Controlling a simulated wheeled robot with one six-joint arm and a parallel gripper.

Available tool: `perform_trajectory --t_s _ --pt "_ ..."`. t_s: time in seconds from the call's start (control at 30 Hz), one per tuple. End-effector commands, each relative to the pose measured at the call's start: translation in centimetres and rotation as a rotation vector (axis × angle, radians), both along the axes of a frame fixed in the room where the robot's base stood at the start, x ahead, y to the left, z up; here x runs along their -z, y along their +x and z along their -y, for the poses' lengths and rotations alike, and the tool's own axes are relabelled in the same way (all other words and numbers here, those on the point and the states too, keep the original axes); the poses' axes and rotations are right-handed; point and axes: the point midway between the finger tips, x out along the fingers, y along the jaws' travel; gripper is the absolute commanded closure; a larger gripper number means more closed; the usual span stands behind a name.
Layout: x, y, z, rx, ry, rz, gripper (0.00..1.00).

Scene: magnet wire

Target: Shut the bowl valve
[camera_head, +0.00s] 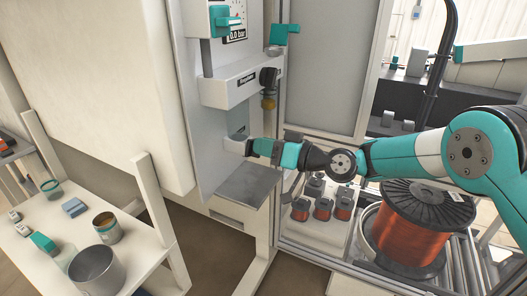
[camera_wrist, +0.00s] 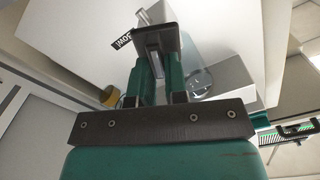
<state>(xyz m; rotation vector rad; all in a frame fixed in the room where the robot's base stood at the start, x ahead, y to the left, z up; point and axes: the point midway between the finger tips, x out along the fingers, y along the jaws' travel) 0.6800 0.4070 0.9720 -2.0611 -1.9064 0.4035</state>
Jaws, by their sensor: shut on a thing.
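My gripper (camera_head: 249,147) reaches left to the grey panel, below the regulator box, in the head view. In the wrist view my gripper (camera_wrist: 157,68) has its two teal fingers close around a narrow grey piece, which I take to be the bowl valve's handle. A pale metal part of the bowl valve (camera_wrist: 155,15) shows just beyond the fingertips, beside a small black label that seems to read "Bowl", upside down. The fingers hide most of the valve, and I cannot tell how far it is turned.
A grey shelf (camera_head: 247,184) lies below. A copper wire spool (camera_head: 410,240) stands right, under my arm. A white table (camera_head: 137,262) with cans is at left.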

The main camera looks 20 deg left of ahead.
Motion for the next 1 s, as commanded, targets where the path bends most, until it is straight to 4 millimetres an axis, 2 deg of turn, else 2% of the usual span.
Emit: perform_trajectory --t_s 1.0 --pt "0.78 0.75 0.1 0.001 0.073 -0.932 1.0"
